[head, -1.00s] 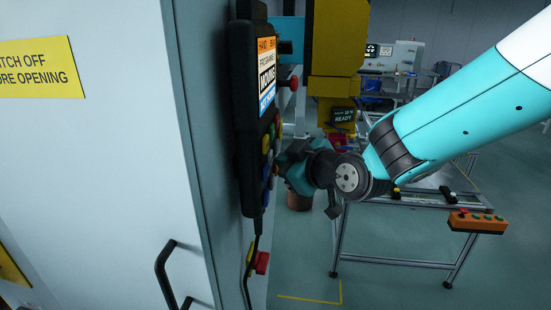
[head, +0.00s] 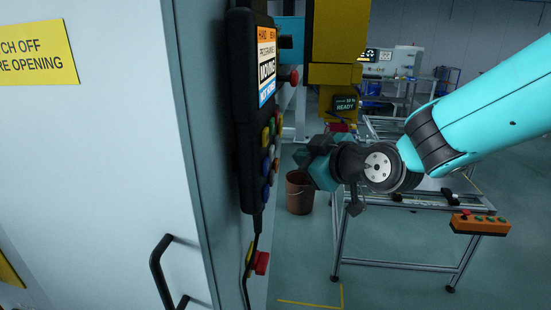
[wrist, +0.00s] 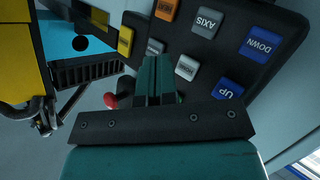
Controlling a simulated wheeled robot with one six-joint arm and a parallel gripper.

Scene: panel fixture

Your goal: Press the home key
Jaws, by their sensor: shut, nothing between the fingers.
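A black pendant with a lit screen (head: 266,62) hangs on the cabinet side, its coloured keys seen edge-on in the head view. In the wrist view its key panel (wrist: 222,48) shows keys marked AXIS (wrist: 207,22), DOWN (wrist: 262,44) and UP (wrist: 228,88). An orange key (wrist: 166,9), a yellow key (wrist: 124,40) and a white key (wrist: 187,67) also show. I cannot firmly read which one is home. My gripper (head: 308,163) is shut and empty, apart from the pendant on its right. Its teal fingers (wrist: 154,78) hide part of the panel in the wrist view.
A red button on a yellow box (head: 260,262) sits below the pendant, with its cable hanging close by. A yellow machine column (head: 335,45) stands behind. A bench with an orange button box (head: 480,223) is at right. A bucket (head: 299,192) stands on the floor.

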